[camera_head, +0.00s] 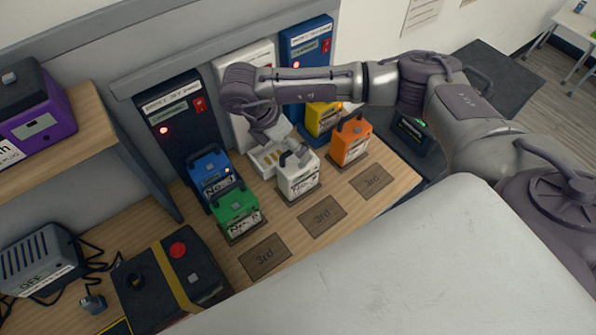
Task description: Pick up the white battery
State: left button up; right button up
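The white battery (299,184) stands upright on the wooden bench, in front of the white charger's tray (264,159). Its dark top handle is partly visible. My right arm reaches in from the right across the back of the bench. Its gripper (284,145) hangs just above and behind the white battery, close to the handle. The wrist hides part of the white charger (244,64). I cannot tell whether the fingers touch the handle or how far they are apart. My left gripper is out of view.
Green (238,215) and blue (211,175) batteries stand left of the white one; orange (350,142) and yellow (322,118) ones stand right. Flat "3rd" pads (322,216) lie empty along the front. A black box with a red button (172,278) sits at left front.

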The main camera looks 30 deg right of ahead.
aim_at(298, 171)
jog(key=p+x, duration=0.2)
jog(key=x, duration=0.3)
jog(key=shift+w+f+p, duration=0.25)
jog(key=shift+p, duration=0.15)
jog(key=shift+d+f, duration=0.15)
jog(key=shift+f, duration=0.05)
jog(key=c, duration=1.8)
jog(key=shift+w+r, duration=0.1)
jog(key=shift+w, duration=0.05)
